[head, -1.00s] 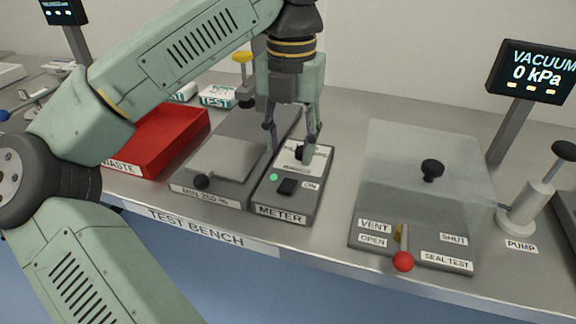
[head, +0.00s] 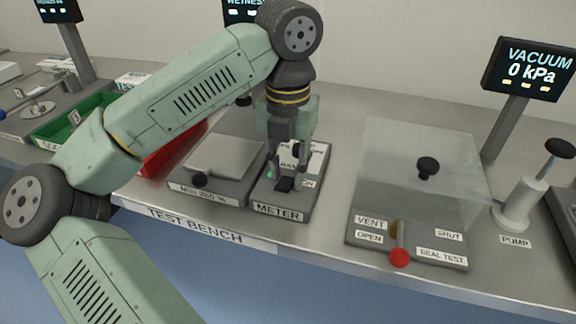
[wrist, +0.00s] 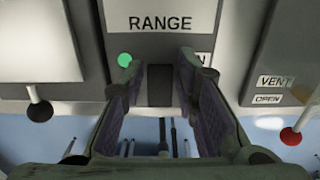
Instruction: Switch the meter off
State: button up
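The meter (head: 312,206) is a grey box with a white face, standing near the bench's front edge. Its small black rocker switch (head: 284,185) is on the front part, and it also shows in the wrist view (wrist: 160,88). A green lamp (wrist: 125,60) is lit left of the switch. The "ON" label right of the switch is partly covered by a finger. My gripper (head: 287,173) points down over the switch, its fingers apart with nothing held. In the wrist view the fingers (wrist: 160,72) straddle the switch; I cannot tell whether they touch the meter.
A grey plate fixture (head: 225,155) with a black knob stands close left of the meter. The clear-covered seal test fixture (head: 385,160) with a red-tipped vent lever (head: 399,256) stands to the right, with bare bench between. A red bin (head: 160,160) is partly behind my arm.

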grip_shut()
jog(key=shift+f, duration=0.1)
jog(key=b, duration=0.1)
jog(key=t+b, duration=0.1)
jog(key=b, duration=0.1)
jog(key=shift+s+f, duration=0.1)
jog(key=shift+f, duration=0.15)
jog(key=t+b, duration=0.1)
jog(key=b, duration=0.2)
jog(key=t+h+b, duration=0.1)
jog(key=b, duration=0.2)
jog(key=shift+s+a+r+t, duration=0.15)
jog(key=shift+s+t, duration=0.2)
jog(key=shift+t, duration=0.05)
jog(key=shift+s+r+t+h+b, duration=0.15)
jog(key=shift+r+t+h+b, duration=0.35)
jog(key=shift+b, duration=0.6)
